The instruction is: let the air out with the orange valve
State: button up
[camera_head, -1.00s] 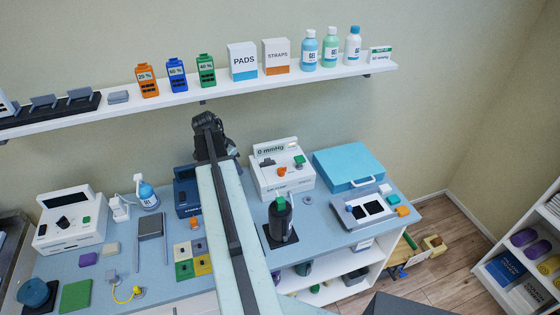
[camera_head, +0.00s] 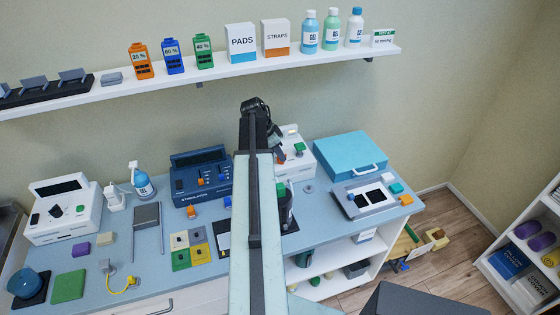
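The white pressure machine (camera_head: 304,163) stands on the blue-grey counter at the middle right, partly behind my arm. Its green knob (camera_head: 299,147) shows. The orange valve seen on its front earlier is now hidden behind my arm. My gripper (camera_head: 278,156) hangs from the dark end of my arm, in front of the machine's left part. Its fingertips are too small and covered to tell whether they are open, or whether they touch anything.
A blue unit (camera_head: 203,181) is to the left, a turquoise case (camera_head: 350,157) to the right. A shelf (camera_head: 220,74) with boxes and bottles runs above.

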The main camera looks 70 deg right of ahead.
jog(key=shift+s+d+f, duration=0.1)
jog(key=shift+f, duration=0.45)
jog(key=shift+r, duration=0.15)
